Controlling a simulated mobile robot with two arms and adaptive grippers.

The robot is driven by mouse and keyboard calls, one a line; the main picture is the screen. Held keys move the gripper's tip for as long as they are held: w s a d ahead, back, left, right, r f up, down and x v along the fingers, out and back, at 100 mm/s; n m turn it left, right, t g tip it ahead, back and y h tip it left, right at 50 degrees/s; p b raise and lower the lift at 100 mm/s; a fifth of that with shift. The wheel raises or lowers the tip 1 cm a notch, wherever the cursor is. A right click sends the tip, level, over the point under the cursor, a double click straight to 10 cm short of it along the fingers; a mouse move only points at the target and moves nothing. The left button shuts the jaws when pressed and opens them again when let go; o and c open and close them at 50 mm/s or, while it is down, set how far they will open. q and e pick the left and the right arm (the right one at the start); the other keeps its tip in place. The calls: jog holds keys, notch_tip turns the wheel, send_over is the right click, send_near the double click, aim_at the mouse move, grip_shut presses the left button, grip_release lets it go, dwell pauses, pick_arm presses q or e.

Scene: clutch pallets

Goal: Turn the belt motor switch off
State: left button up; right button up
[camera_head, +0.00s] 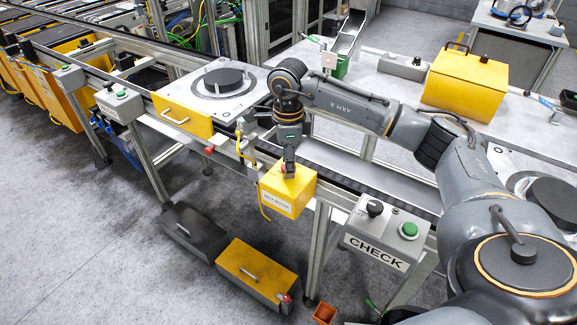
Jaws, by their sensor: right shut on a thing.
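My left gripper is not in view.
A grey CHECK box (384,238) with a black knob and green button stands to the right. A pallet with a dark disc (223,79) sits on the conveyor behind. Yellow-lidded and dark bins (256,268) lie below. The grey floor at left is clear.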

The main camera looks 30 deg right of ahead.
jog(key=shift+n, duration=0.5)
jog(key=shift+b, duration=0.3)
jog(key=o, duration=1.2)
jog(key=shift+c, duration=0.2)
jog(key=shift+r, duration=0.1)
notch_tip(320, 180, up, 12)
